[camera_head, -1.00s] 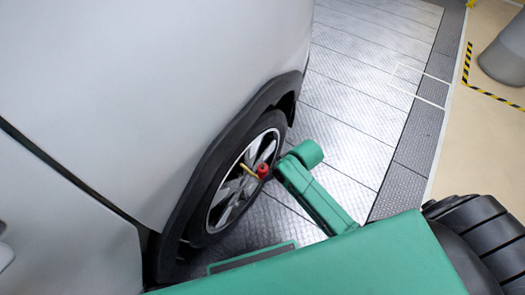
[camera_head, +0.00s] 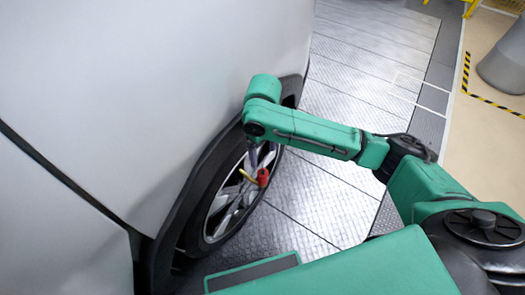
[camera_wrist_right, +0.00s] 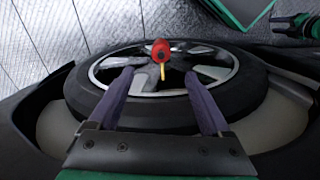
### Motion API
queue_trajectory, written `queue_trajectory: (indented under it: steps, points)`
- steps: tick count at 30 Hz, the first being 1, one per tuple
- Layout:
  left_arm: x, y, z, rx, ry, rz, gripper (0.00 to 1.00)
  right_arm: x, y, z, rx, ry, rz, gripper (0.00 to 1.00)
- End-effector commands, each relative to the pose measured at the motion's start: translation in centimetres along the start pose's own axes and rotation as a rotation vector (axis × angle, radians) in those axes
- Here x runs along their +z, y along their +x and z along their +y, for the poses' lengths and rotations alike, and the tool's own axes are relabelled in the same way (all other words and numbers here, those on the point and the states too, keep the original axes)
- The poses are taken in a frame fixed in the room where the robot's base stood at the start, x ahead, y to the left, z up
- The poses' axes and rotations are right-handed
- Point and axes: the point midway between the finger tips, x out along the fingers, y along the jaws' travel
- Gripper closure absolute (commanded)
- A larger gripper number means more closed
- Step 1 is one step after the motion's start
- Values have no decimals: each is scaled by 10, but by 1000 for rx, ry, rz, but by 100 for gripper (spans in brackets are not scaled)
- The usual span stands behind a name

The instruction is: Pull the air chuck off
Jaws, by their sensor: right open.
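The air chuck (camera_head: 263,177) is a small red piece with a thin brass-coloured stem, at the face of the car wheel (camera_head: 221,208). In the right wrist view the red chuck (camera_wrist_right: 161,50) shows over the wheel's spokes, its stem pointing down in the picture. My right gripper (camera_wrist_right: 159,74) is open, with one finger on each side of the chuck's line and the chuck around or just past the fingertips. Contact cannot be told. In the head view the right gripper (camera_head: 262,156) hangs just above the chuck, partly hidden by my wrist.
The white car body (camera_head: 150,90) fills the left side, close to my right wrist. The dark wheel arch (camera_wrist_right: 30,110) curves around the tyre. Metal floor plates (camera_head: 370,60) are clear to the right. A grey cylinder (camera_head: 503,60) stands far right beside yellow-black tape.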

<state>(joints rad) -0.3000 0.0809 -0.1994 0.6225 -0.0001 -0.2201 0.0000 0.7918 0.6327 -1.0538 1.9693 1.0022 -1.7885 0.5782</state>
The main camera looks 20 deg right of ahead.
Motion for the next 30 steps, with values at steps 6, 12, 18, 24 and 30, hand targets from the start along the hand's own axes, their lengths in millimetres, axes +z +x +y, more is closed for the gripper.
queue_trajectory:
  steps: [6,12,18,24,30]
  points:
    - [1,12,0,0,1,0,50,1,46,-1,-3,-1,-3,18]
    - [2,24,1,1,1,0,50,0,96,-2,-2,-2,0,18]
    - [0,31,1,1,-2,-2,50,0,133,-2,-2,-4,2,18]
    - [-8,31,1,1,-4,1,50,0,142,-2,-2,-5,3,18]
    - [-8,30,1,1,-5,0,50,0,141,-2,-2,-5,3,33]
